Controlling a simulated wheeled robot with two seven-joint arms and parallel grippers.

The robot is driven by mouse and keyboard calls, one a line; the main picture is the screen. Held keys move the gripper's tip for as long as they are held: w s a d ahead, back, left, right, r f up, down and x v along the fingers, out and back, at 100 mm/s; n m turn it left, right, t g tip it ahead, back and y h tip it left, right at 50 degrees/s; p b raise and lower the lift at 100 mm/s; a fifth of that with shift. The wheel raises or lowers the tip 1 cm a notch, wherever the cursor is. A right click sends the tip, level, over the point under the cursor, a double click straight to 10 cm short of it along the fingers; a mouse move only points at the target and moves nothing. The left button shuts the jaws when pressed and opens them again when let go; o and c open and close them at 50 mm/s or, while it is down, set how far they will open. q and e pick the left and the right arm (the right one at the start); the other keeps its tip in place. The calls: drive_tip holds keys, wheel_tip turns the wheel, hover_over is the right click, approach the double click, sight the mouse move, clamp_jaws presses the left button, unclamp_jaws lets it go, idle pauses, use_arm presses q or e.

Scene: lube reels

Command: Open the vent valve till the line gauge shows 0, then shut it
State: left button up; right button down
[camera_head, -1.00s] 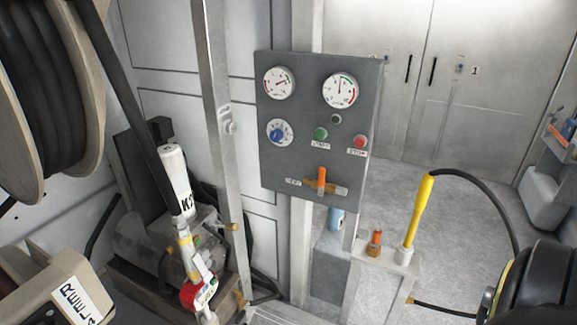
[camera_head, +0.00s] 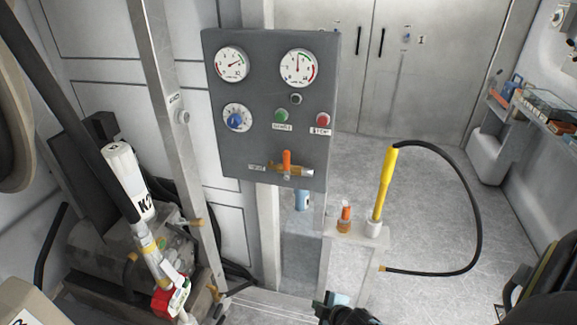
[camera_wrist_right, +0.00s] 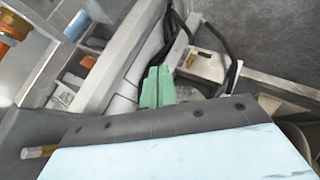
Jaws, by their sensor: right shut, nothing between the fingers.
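The vent valve (camera_head: 287,163) sits low on the grey panel; its orange handle stands upright across a horizontal brass body. Two round white gauges are at the panel's top. The left gauge (camera_head: 232,64) has its needle toward the upper right; the right gauge (camera_head: 299,67) has its needle nearly straight up. I cannot read which is the line gauge. My right gripper (camera_head: 337,302) is at the bottom edge, below and apart from the panel. In the right wrist view its green fingers (camera_wrist_right: 157,87) are together and empty. My left gripper is not in view.
A blue selector knob (camera_head: 236,119), green button (camera_head: 281,116) and red button (camera_head: 323,119) are on the panel. A pedestal (camera_head: 350,258) holds an orange-topped fitting (camera_head: 345,217) and a yellow wand (camera_head: 385,185) with a black hose.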

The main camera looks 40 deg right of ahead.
drive_tip(key=w+d+r+n+t, duration=0.1)
drive_tip(key=w+r+n+t, duration=0.1)
drive_tip(key=w+r, duration=0.5)
drive_tip(key=w+d+r+n+t, duration=0.25)
drive_tip(key=w+r, duration=0.25)
drive_tip(key=r, duration=0.5)
drive_tip(key=n+t+y, duration=0.2)
drive_tip(key=n+t, duration=0.2)
drive_tip(key=n, duration=0.1)
approach(284, 166)
drive_tip(key=a+r, duration=0.1)
drive_tip(key=a, duration=0.4)
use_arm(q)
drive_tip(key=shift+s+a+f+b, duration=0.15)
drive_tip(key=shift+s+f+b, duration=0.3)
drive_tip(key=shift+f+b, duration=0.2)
use_arm(e)
drive_tip(key=w+d, duration=0.3)
drive_tip(key=w, duration=0.5)
drive_tip(key=shift+w+r, duration=0.25)
drive_tip(key=shift+r, duration=0.05)
use_arm(q)
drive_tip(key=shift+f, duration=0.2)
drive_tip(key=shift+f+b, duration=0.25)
drive_tip(key=shift+b, duration=0.15)
use_arm(e)
drive_tip(key=shift+s+m+t, duration=0.15)
drive_tip(key=shift+m+t, duration=0.1)
drive_tip(key=shift+m, duration=0.1)
